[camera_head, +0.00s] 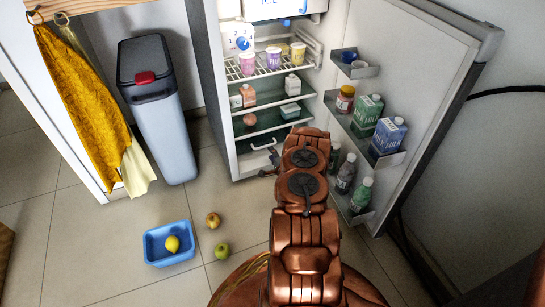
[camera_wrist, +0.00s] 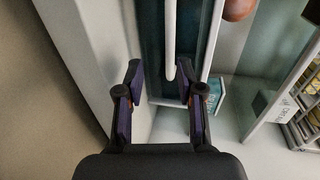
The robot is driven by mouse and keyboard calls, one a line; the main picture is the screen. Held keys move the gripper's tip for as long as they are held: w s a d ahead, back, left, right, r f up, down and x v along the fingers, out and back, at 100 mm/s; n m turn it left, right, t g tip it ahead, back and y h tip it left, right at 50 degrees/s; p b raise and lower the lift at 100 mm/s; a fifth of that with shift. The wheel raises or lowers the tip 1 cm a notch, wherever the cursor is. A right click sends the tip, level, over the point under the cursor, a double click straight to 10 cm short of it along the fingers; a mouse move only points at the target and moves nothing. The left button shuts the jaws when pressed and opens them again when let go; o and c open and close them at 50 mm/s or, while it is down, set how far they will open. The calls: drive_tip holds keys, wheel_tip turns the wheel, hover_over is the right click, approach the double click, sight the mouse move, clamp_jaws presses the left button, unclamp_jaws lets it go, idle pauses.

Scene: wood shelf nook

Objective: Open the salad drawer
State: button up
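The fridge stands open, and the salad drawer (camera_head: 247,163) is at its bottom, with a white bar handle (camera_head: 264,145). The drawer looks shut, though my arm hides its right part. My gripper (camera_head: 269,166) is low in front of the drawer, partly hidden by my arm. In the wrist view, my gripper (camera_wrist: 160,82) is open, with one dark finger on each side. The white handle (camera_wrist: 170,38) runs down toward the gap between the fingertips, nearer the right finger. Nothing is gripped; I cannot tell whether a finger touches the handle.
The open fridge door (camera_head: 420,80), with bottles and cartons on its racks, is to the right. Shelves above hold yogurt cups and cartons. A grey bin (camera_head: 160,110) stands left. A blue tray (camera_head: 150,247) with a lemon and two loose fruits lie on the floor.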

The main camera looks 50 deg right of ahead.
clamp_jaws()
idle(0.3)
idle(0.6)
unclamp_jaws()
idle(0.3)
drive_tip(key=v, duration=1.2)
drive_tip(key=shift+w, duration=0.1)
